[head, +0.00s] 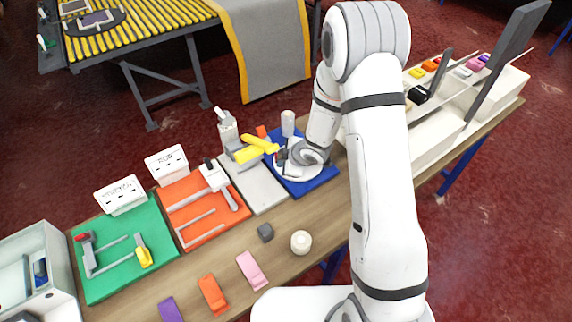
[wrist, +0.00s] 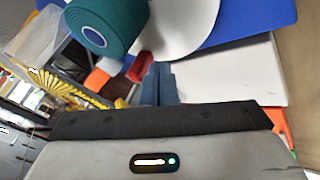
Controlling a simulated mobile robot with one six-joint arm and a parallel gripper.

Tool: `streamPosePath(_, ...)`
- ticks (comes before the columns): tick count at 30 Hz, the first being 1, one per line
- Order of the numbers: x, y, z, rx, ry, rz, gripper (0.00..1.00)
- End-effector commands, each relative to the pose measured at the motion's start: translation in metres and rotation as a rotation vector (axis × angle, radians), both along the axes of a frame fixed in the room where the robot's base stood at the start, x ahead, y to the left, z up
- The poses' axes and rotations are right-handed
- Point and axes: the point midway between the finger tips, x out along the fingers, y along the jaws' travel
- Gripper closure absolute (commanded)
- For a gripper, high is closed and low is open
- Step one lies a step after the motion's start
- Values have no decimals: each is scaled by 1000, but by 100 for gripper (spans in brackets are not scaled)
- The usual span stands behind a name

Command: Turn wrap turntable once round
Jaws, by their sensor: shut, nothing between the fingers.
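The wrap turntable is a white round disc (head: 285,173) on a blue board (head: 315,183) on the workbench. In the wrist view the disc (wrist: 190,25) is at the top, with the blue board (wrist: 255,18) beyond it. A teal roll (wrist: 108,22) is at the disc's left side, and a small red piece (wrist: 140,67) is at its near edge. My gripper (wrist: 158,80) is shut and empty, its fingertips close to the red piece and the disc's edge. I cannot tell whether they touch. In the head view my wrist hides part of the disc and the fingers.
A grey board (head: 262,190) with a yellow-handled tool (head: 255,150), an orange board (head: 225,228) and a green board (head: 115,275) lie to the left. A white container (head: 432,140) stands at the right. A grey cube (head: 265,232) and round white piece (head: 300,242) sit in front.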

Motion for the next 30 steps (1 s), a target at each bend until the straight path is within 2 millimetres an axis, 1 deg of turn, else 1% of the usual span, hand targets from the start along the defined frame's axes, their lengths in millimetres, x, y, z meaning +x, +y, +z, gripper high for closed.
streamPosePath(2,5,0,1,0,0,1,100)
streamPosePath(6,7,1,0,-1,0,1,100)
streamPosePath(12,7,1,0,-1,0,1,100)
streamPosePath(13,7,-2,0,0,0,2,100)
streamPosePath(30,8,6,-2,-1,-1,-6,100)
